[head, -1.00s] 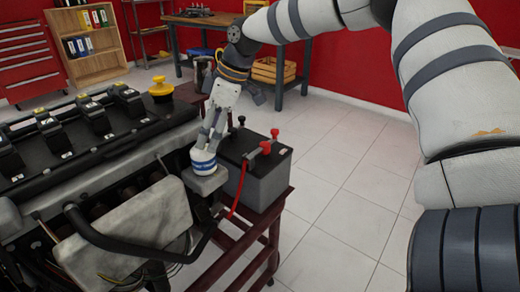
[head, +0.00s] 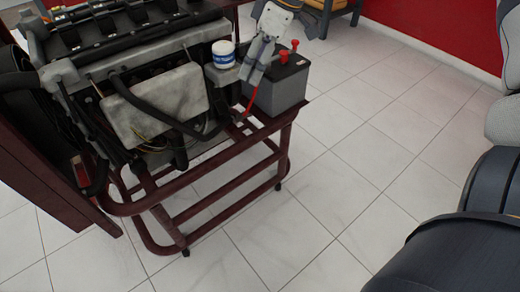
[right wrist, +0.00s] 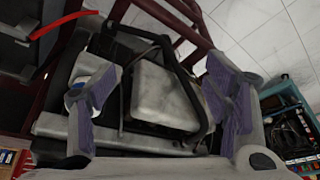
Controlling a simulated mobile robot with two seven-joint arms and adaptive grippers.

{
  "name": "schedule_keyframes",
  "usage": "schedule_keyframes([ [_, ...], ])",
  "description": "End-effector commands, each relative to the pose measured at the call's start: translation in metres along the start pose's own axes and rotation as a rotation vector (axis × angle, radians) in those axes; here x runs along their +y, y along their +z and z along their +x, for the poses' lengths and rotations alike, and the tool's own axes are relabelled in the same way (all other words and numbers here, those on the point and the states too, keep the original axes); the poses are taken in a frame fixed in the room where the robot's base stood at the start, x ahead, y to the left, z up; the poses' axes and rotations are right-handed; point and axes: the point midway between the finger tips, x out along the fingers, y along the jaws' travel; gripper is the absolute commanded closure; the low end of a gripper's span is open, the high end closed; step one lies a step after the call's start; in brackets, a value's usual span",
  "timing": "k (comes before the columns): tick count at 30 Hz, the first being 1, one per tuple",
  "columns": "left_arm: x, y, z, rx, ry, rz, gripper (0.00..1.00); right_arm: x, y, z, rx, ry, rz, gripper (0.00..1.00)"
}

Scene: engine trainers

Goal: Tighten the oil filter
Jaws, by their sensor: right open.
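The oil filter (head: 222,54), a short white canister with a blue band, stands upright on a grey mount at the right end of the engine (head: 155,95). My right gripper (head: 250,68) is open and empty, pointing down just right of the filter in the head view, with a small gap in the picture. In the right wrist view its spread fingers (right wrist: 162,102) face the engine. The filter shows there (right wrist: 73,97) partly hidden behind the left finger, outside the space between the fingers. My left gripper is in neither view.
A grey battery (head: 280,85) with red terminal clamps and a red cable sits right beside the gripper. A dark red tubular stand (head: 215,185) carries the engine. The tiled floor (head: 350,190) to the right is clear. A toolbox (right wrist: 288,122) shows in the wrist view.

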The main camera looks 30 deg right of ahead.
Motion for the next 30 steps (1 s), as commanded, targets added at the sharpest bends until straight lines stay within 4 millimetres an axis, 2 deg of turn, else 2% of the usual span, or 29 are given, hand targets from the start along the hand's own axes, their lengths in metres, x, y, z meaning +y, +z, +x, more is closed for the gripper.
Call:
schedule_keyframes([
  [8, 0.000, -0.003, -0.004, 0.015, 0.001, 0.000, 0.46, -0.040, 0.012, 0.058, -0.028, -0.041, 0.078, 0.30],
  [18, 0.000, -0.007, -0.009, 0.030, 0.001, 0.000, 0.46, -0.095, 0.044, 0.119, -0.075, -0.080, 0.201, 0.30],
  [24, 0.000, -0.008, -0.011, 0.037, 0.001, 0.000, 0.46, -0.122, 0.065, 0.144, -0.102, -0.089, 0.270, 0.30],
  [30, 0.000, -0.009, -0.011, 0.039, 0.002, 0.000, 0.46, -0.133, 0.075, 0.153, -0.114, -0.090, 0.302, 0.30],
])
